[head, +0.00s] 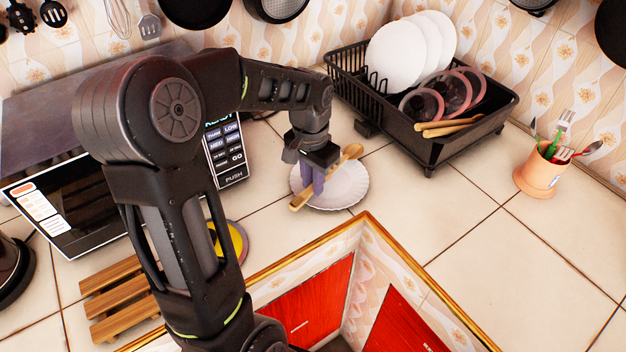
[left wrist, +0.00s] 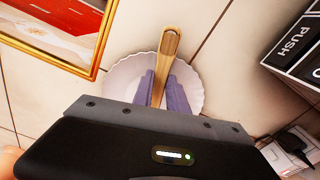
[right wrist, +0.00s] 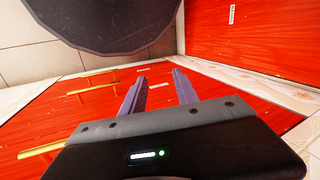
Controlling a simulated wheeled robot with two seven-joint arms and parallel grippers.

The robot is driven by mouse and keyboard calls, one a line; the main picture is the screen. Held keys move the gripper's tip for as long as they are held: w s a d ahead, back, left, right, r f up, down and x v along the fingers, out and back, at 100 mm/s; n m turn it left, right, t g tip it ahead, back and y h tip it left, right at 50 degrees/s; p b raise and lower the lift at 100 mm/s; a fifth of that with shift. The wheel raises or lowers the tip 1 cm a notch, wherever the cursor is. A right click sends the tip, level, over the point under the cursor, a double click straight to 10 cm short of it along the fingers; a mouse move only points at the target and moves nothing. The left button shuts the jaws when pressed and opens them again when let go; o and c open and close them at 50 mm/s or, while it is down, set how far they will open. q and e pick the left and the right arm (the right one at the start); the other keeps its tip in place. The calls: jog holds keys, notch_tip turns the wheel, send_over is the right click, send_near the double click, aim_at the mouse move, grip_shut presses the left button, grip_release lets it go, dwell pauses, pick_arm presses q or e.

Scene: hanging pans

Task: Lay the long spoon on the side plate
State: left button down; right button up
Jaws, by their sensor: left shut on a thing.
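The long wooden spoon (head: 353,151) lies across the white side plate (head: 350,193) in the head view, held by my left gripper (head: 313,186). The spoon's ends reach toward or past the plate's rim. In the left wrist view the spoon (left wrist: 169,52) runs between the purple fingers (left wrist: 162,95), with the scalloped plate (left wrist: 122,78) behind it. I cannot tell whether the spoon touches the plate. My right gripper (right wrist: 157,88) is open and empty in the right wrist view, in front of red cabinet fronts.
A black dish rack (head: 440,150) with plates and glasses stands behind the plate. A utensil cup (head: 540,173) is at the right. A microwave (head: 100,190) and a wooden trivet (head: 118,290) are at the left. The counter's open edge (head: 365,214) lies just in front.

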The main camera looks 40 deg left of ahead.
pick_arm(q)
jog(key=c, duration=1.2)
grip_release()
jog(key=shift+c, duration=0.2)
jog(key=shift+r, duration=0.15)
notch_tip(320, 180, up, 8)
jog(key=shift+s+f+b, duration=0.15)
jog(key=shift+f+b, duration=0.05)
jog(key=shift+b, duration=0.1)
